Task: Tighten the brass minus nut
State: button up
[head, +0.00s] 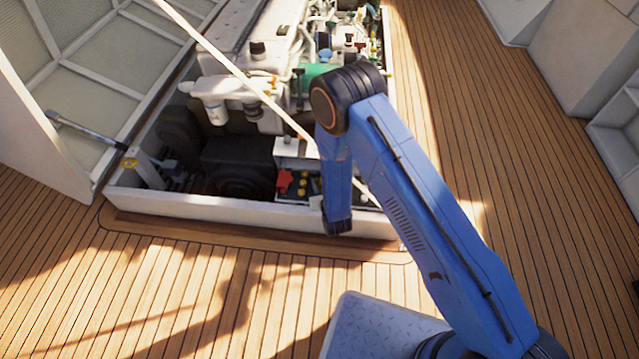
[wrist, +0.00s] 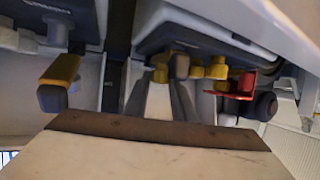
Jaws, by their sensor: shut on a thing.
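In the wrist view my gripper's grey fingers (wrist: 165,88) reach up to a small tan-brass piece, which looks like the brass minus nut (wrist: 180,66). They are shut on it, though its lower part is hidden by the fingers. Yellow caps and a red terminal cover (wrist: 243,86) sit to the right of it, beneath a dark battery body (wrist: 205,35). In the head view the same red cover (head: 285,180) and yellow caps (head: 302,183) show at the near end of the open hatch.
The white hatch coaming (head: 230,208) runs around the engine bay. A white box (head: 295,152) stands behind the caps, and the engine (head: 250,60) fills the far part. The raised hatch lid (head: 80,100) is at left. Teak deck (head: 200,290) lies clear in front.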

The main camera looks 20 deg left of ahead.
jog(key=m+t+h, duration=0.1)
jog(key=m+h, duration=0.3)
jog(key=shift+s+a+t, duration=0.2)
jog(key=shift+a+t, duration=0.2)
jog(key=m+h, duration=0.1)
jog(key=h, duration=0.1)
jog(key=m+h, duration=0.4)
jog(key=shift+a, duration=0.4)
jog(key=m+h, duration=0.1)
jog(key=m+g+h, duration=0.1)
jog(key=m+h, duration=0.2)
jog(key=shift+w+a+m+g+h, duration=0.2)
jog(key=shift+a+m+g+h, duration=0.1)
jog(key=shift+g+h, duration=0.1)
jog(key=shift+w+a+m+g+h, duration=0.1)
jog(key=shift+m+g+h, duration=0.75)
jog(key=shift+m, duration=0.1)
jog(key=shift+w+a+m+g+h, duration=0.1)
jog(key=shift+m+g+h, duration=0.65)
jog(key=shift+m+h, duration=0.15)
jog(key=shift+d+m, duration=0.1)
jog(key=shift+m, duration=0.15)
jog(key=o, duration=1.1)
jog(key=shift+c, duration=0.2)
